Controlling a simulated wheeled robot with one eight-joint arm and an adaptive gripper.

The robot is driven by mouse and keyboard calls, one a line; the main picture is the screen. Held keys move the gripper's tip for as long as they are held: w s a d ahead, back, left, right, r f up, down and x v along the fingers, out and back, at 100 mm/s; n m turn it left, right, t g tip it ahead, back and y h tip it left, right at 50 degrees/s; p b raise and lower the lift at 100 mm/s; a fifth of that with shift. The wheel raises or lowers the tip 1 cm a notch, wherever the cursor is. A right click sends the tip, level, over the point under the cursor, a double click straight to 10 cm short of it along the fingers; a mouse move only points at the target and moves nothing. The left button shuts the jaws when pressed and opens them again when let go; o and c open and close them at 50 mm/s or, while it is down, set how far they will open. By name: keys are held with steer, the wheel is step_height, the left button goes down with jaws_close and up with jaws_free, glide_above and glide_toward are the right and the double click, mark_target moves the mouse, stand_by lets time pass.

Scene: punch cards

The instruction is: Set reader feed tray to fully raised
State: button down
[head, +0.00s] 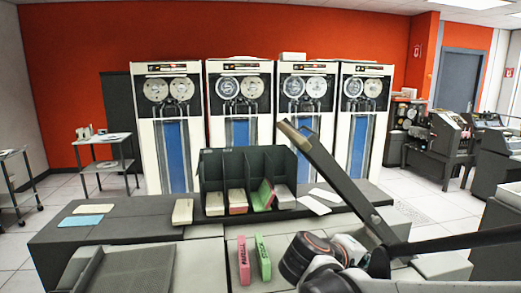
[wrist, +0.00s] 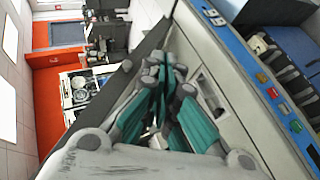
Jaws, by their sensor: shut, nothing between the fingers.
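A long dark slab with a pale tip (head: 345,185), which looks like the reader feed tray, slants steeply in the head view, its far-left end high and its lower end near my arm. I cannot tell whether it is at its upper stop. In the wrist view a dark edge (wrist: 100,97), probably the same slab, runs diagonally beside the fingers. My gripper (wrist: 165,72) has teal finger pads and is shut and empty, close to that edge and a pale machine side; contact cannot be told. In the head view my arm hides the gripper and the slab's lower surroundings.
A blue-edged control panel (wrist: 270,92) with coloured buttons lies right of the gripper. A dark divided card rack (head: 225,170) stands on the counter behind. Pink (head: 243,260) and green (head: 263,258) card decks lie left of my arm. A sloped dark surface (head: 125,270) is at lower left.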

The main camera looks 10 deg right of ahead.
steer(key=w+a+r+n+t+h+p, duration=0.1)
steer(key=w+a+r+t+h, duration=0.1)
steer(key=w+r+h, duration=0.45)
steer(key=w+a+r+n+t+y+p, duration=0.1)
steer(key=w+a+r+n+t, duration=0.1)
steer(key=w+a+n+t, duration=0.3)
steer(key=w+a+r+n+t+y, duration=0.1)
steer(key=a+n+t, duration=0.15)
steer(key=a, duration=0.55)
steer(key=w+a+r+n+t+y+p, duration=0.1)
steer(key=w+a+r+n+t, duration=0.1)
steer(key=w+a+n+t, duration=0.25)
steer(key=w+d+r+g+b, duration=0.1)
steer(key=w+d+r, duration=0.4)
steer(key=d+r, duration=0.1)
steer(key=shift+w+d+r+n, duration=0.2)
steer(key=shift+r+n, duration=0.1)
steer(key=shift+r, duration=0.45)
